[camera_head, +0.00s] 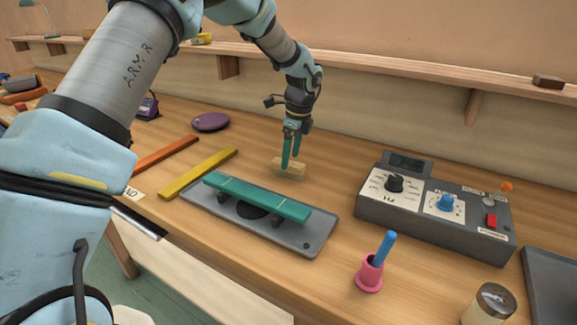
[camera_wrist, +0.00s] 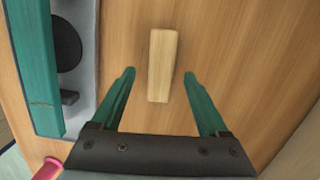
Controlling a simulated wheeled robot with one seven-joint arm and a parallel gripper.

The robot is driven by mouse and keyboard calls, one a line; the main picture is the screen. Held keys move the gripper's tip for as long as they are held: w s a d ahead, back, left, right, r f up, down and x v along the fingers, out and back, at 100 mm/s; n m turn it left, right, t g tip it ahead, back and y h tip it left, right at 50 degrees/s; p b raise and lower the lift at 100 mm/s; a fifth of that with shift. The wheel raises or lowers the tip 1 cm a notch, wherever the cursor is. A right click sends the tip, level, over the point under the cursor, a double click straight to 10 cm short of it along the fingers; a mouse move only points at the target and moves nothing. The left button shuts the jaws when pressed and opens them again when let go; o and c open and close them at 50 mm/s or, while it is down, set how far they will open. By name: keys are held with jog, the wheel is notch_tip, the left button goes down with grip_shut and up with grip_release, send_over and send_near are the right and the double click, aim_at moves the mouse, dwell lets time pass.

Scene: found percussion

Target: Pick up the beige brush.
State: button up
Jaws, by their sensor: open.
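The beige brush (camera_head: 290,166) is a small pale block lying on the wooden bench, just behind the grey tray with the teal bar. In the wrist view the brush (camera_wrist: 163,65) lies lengthwise, with its near end between the two teal fingertips and the rest beyond them. My gripper (camera_head: 290,160) is open and points down at the brush in the head view. In the wrist view my gripper (camera_wrist: 159,72) has a clear gap on each side of the brush. The fingers hide part of the brush in the head view.
A teal bar (camera_head: 257,197) rests on a grey tray (camera_head: 318,238) close by. Yellow (camera_head: 198,173) and orange (camera_head: 165,155) bars lie left. A control box (camera_head: 434,208) stands right, with a pink cup (camera_head: 369,275) in front. The bench behind the brush is clear.

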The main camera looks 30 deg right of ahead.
jog(key=shift+w+a+f+p, duration=0.1)
jog(key=shift+w+f+p, duration=0.15)
jog(key=shift+f, duration=0.6)
jog(key=shift+w+a+f+p, duration=0.1)
jog(key=shift+w+f+p, duration=0.1)
jog(key=shift+f, duration=0.6)
jog(key=shift+f, duration=0.25)
jog(key=shift+c, duration=0.3)
grip_shut()
